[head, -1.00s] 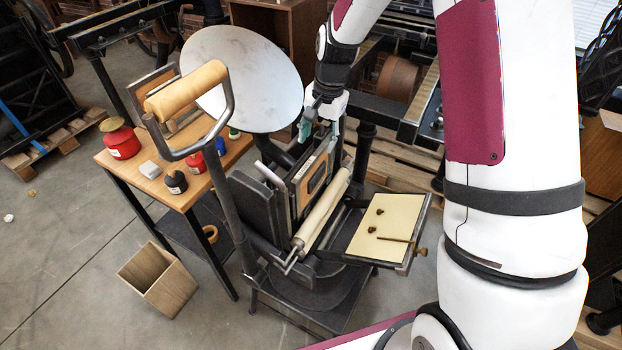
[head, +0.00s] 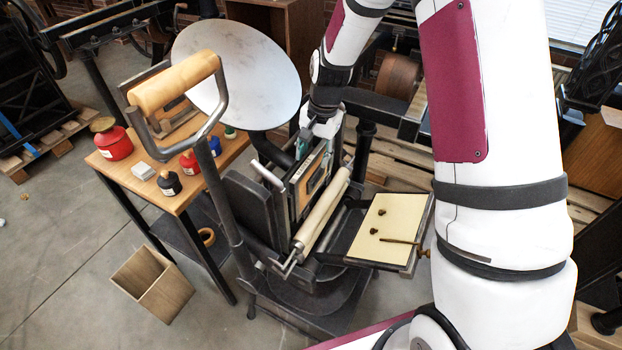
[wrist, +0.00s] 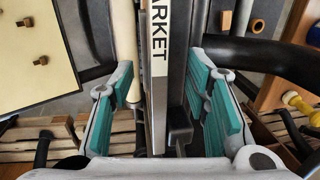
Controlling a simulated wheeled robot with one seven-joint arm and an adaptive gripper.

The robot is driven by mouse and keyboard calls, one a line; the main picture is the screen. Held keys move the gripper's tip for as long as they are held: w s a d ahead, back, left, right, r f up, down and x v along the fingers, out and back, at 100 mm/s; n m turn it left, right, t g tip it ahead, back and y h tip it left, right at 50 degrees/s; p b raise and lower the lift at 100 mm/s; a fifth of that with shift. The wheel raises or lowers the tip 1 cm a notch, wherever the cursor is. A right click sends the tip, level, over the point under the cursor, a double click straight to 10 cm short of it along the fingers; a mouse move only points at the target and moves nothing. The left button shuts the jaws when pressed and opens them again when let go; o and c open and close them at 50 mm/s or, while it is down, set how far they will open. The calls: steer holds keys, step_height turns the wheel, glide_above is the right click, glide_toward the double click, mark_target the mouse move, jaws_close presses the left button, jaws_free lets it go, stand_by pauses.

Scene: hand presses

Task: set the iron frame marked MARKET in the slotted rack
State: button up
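The iron frame (wrist: 159,35) stands on edge in the hand press, and the letters "ARKET" show on its top bar in the wrist view. In the head view the frame (head: 312,181) holds a wooden block with a dark and light inlay. My gripper (wrist: 165,98) is open, with one teal-padded finger on each side of the frame's bar and a gap on both sides. In the head view my gripper (head: 312,146) is at the frame's top, partly hiding it. A wooden holder with a framed piece (head: 174,118) stands on the side table; I cannot tell its slots.
The press has a round disc (head: 238,72), a pale roller (head: 322,215) close beside the frame and a cream-topped board (head: 385,228). Its wooden-gripped lever (head: 174,82) rises left. Red tins and small bottles sit on the side table (head: 186,198). An open wooden bin (head: 152,283) stands on the floor.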

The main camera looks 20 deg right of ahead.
jaws_close()
steer(key=shift+w+r, duration=0.15)
steer(key=shift+r, duration=0.25)
steer(key=shift+a+r, duration=0.1)
steer(key=shift+r, duration=0.2)
steer(key=shift+r+p, duration=0.45)
steer(key=shift+r, duration=0.1)
steer(key=s+d+r+p, duration=0.5)
steer(key=s+d+p, duration=0.1)
steer(key=s+d, duration=0.1)
steer(key=shift+s+d+r, duration=0.15)
steer(key=shift+r, duration=0.25)
stand_by(1.4)
stand_by(0.3)
